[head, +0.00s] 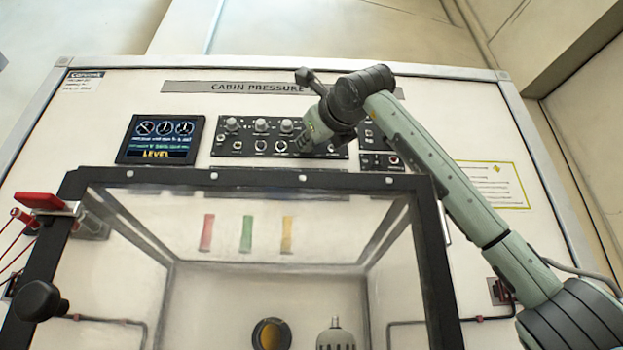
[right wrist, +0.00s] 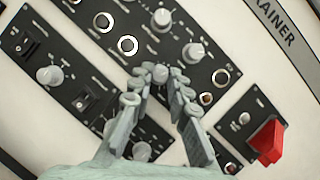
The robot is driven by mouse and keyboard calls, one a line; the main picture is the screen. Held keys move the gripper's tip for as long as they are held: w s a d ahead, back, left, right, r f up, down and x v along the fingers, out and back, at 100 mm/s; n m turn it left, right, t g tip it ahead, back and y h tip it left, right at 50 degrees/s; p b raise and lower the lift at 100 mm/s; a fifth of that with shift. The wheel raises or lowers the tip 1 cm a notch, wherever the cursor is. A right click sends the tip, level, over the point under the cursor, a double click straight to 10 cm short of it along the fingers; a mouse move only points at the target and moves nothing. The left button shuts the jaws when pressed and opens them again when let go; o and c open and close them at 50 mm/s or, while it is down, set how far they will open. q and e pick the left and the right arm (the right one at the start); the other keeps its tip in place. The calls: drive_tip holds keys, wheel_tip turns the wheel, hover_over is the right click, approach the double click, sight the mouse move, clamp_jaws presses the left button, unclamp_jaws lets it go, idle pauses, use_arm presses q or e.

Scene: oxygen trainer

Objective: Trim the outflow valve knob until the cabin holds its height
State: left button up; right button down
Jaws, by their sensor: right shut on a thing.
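The cabin pressure panel (head: 228,142) is a dark strip of knobs and round sockets on the pale board. My right gripper (head: 304,143) reaches its right part from above and hides some controls. In the right wrist view, the fingers of my right gripper (right wrist: 157,86) are shut on a small grey knob (right wrist: 160,73); its label cannot be read. The display (head: 160,138) left of the panel shows three round dials, small text lines and the yellow word LEVEL. My left gripper is not in view.
A clear-walled box with a black frame (head: 250,181) stands in front below the panel. Other grey knobs (right wrist: 193,53) sit close to the held one. A red switch cover (right wrist: 268,140) juts out at the lower right of the wrist view. A red lever (head: 40,201) is at left.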

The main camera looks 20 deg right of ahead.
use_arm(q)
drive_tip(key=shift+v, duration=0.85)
use_arm(e)
drive_tip(key=shift+m, duration=0.7)
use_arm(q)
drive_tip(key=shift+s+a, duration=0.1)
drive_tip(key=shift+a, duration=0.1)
use_arm(e)
drive_tip(key=shift+f, duration=0.1)
drive_tip(key=c, duration=1.4)
unclamp_jaws()
drive_tip(key=shift+c, duration=0.2)
drive_tip(key=v, duration=1.2)
drive_tip(key=shift+a, duration=0.2)
drive_tip(key=shift+w+f, duration=0.1)
